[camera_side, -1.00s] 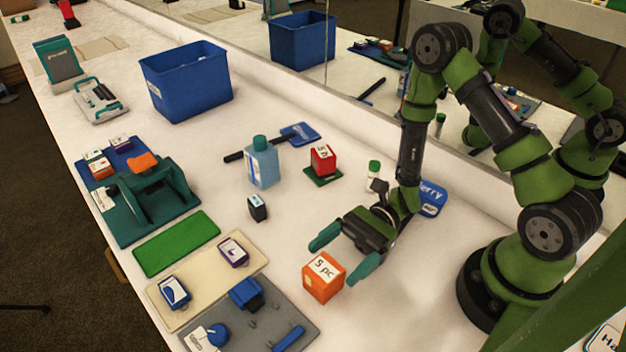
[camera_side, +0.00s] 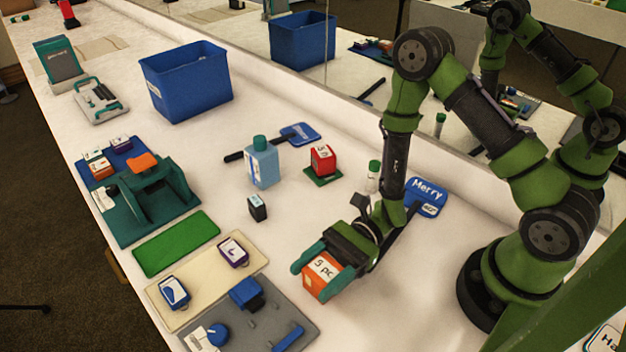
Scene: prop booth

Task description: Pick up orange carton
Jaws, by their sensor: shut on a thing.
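The orange carton (camera_side: 318,287) is a small box with a white label reading "5 pc" on its top. It is at the front right of the white table, beside the grey tray. My gripper (camera_side: 322,272) is shut on the carton, with a teal finger on either side of it. The carton's far side is partly hidden by the fingers. I cannot tell whether the carton rests on the table or is slightly off it.
A grey tray (camera_side: 262,326) with blue parts lies left of the carton. A red box (camera_side: 323,160), a blue bottle (camera_side: 262,163) and a small black box (camera_side: 257,208) stand behind. A blue "Merry" tag (camera_side: 428,197) lies right. A blue bin (camera_side: 187,82) stands farther back.

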